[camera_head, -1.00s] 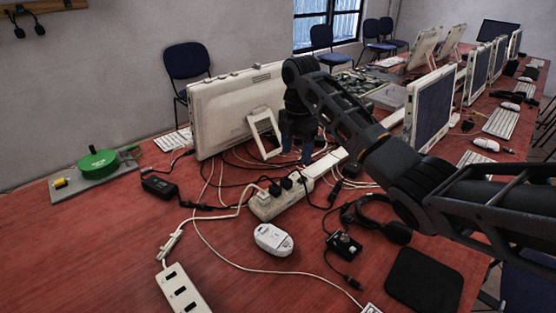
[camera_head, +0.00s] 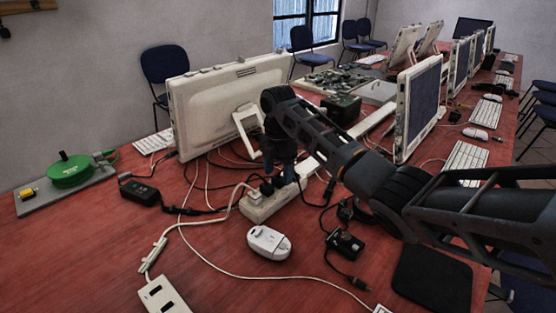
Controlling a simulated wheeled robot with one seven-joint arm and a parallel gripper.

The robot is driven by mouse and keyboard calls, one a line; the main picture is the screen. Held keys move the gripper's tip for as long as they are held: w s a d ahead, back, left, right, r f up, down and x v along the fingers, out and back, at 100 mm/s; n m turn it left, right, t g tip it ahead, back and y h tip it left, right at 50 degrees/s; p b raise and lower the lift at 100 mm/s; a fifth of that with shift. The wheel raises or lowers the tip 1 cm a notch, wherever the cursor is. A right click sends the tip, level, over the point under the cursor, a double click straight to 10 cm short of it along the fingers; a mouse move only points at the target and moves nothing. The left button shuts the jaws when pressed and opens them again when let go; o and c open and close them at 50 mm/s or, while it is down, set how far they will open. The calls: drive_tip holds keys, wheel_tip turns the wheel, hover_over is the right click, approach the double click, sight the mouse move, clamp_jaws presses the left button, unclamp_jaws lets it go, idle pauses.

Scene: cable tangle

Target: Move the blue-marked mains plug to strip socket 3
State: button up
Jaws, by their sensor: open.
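A white power strip (camera_head: 257,211) lies on the red table near the middle of the view. Dark plugs (camera_head: 266,187) and a white plug (camera_head: 251,195) sit along its top. My gripper (camera_head: 280,178) points down over the far right part of the strip, close to the dark plugs. It is open, with blue-looking fingers around or beside a plug; I cannot tell which. The blue mark on a plug cannot be made out, and the socket numbers are too small to read. My gripper hides part of the strip's far end.
A monitor (camera_head: 208,108) stands close behind the strip. A white mouse (camera_head: 269,242), a small black device (camera_head: 345,244), a black adapter (camera_head: 141,192) and a second white strip (camera_head: 163,296) lie around. Loose cables cross the table. The front left is mostly clear.

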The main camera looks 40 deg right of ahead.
drive_tip(key=shift+f, duration=1.1)
clamp_jaws()
drive_tip(key=shift+r, duration=0.25)
idle(0.4)
drive_tip(key=shift+r+p, duration=1.5)
drive_tip(key=shift+p, duration=0.3)
